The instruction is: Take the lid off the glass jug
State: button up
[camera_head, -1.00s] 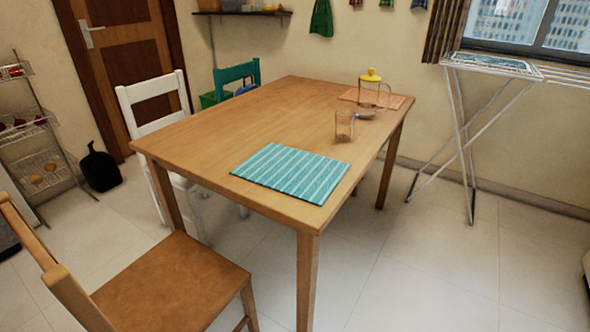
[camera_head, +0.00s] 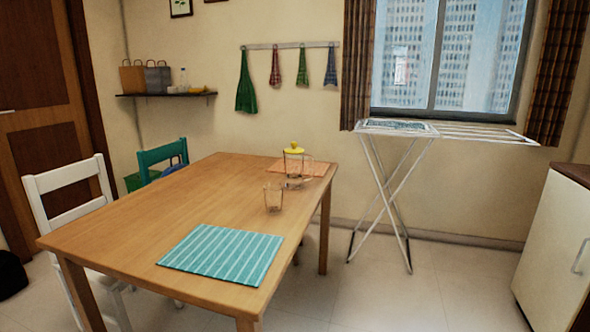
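The glass jug (camera_head: 293,168) stands upright near the far right corner of the wooden table. Its yellow lid (camera_head: 294,149) sits on top of it. The jug is clear, with a handle on its right side. It stands at an orange placemat (camera_head: 318,168). My gripper is not in view, so its state does not show.
A clear glass (camera_head: 273,198) stands in front of the jug. A teal striped placemat (camera_head: 222,252) lies at the table's (camera_head: 180,212) near end. A white chair (camera_head: 72,190) and a teal chair (camera_head: 162,155) stand left. A drying rack (camera_head: 388,190) is right, with open floor before it.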

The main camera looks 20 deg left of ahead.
aim_at(293, 150)
jog(key=i+u, duration=0.15)
jog(key=u, duration=0.25)
jog(key=i+l+u, duration=0.1)
jog(key=u, duration=0.25)
jog(key=i+l+u, duration=0.25)
jog(key=i+l, duration=0.25)
jog(key=i, duration=0.15)
jog(key=i+l+u, duration=0.25)
jog(key=i+l, duration=0.35)
